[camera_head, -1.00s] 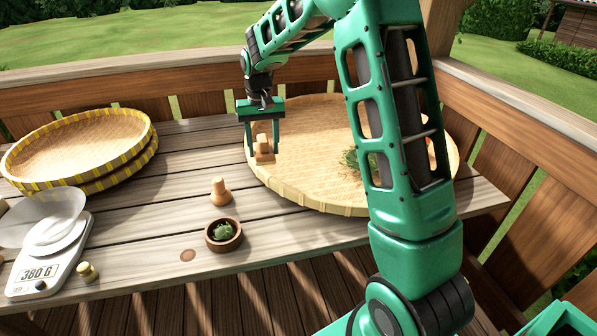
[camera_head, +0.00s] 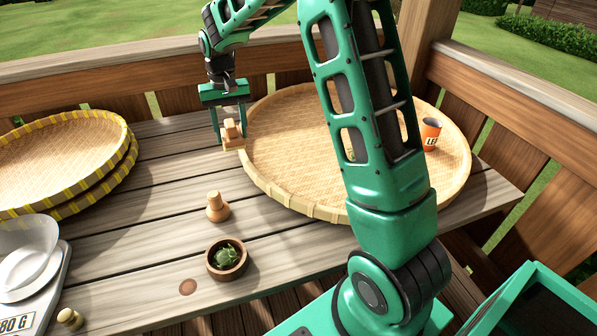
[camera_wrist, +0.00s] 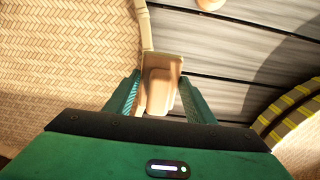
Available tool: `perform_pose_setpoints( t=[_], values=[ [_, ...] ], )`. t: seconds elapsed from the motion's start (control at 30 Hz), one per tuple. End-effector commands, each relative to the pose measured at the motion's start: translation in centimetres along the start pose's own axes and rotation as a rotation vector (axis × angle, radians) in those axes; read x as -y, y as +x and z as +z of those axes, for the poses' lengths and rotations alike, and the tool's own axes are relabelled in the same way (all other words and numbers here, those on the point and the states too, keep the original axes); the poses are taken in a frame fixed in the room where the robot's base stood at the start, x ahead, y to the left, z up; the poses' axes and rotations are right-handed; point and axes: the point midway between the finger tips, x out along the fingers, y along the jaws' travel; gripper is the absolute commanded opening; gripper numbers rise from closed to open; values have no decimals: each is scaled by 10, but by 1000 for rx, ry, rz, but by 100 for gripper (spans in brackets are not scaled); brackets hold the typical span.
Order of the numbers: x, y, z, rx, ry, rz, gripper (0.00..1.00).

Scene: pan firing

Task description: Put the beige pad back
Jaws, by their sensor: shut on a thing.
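My gripper (camera_head: 230,136) is shut on a beige pad (camera_head: 232,143), a flat block with a knob-like grip. It holds the pad at the left rim of the big round woven tray (camera_head: 290,165). In the wrist view, the pad (camera_wrist: 162,70) sits between the two green fingers (camera_wrist: 160,100), overlapping the tray's rim. I cannot tell how high the pad is above the table. A similar wooden piece (camera_head: 217,208) with a round knob stands upright on the table, in front of the tray.
A small wooden bowl (camera_head: 212,262) with green leaves stands near the front edge, beside a brown round spot (camera_head: 188,287). Yellow-rimmed baskets (camera_head: 127,170) and a scale (camera_head: 50,270) are at left. An orange cup (camera_head: 431,133) is on the tray. Bare planks (camera_head: 175,160) lie left of it.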

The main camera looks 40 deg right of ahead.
Motion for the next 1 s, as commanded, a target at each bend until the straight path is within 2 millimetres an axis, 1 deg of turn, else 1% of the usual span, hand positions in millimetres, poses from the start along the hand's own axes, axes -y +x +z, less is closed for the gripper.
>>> perform_pose_setpoints(
  t=[0.03,0.2,0.37,0.47,0.57,1.0],
  values=[
    [-7,-1,-2,-1,9,0,0],
    [-21,0,-5,-1,26,0,0],
    [-31,-2,1,-1,-28,1,0],
    [-39,-4,11,-2,-130,3,0],
    [-48,-6,25,-2,-273,5,0],
    [-86,-12,97,-1,-953,8,0]
  ],
)
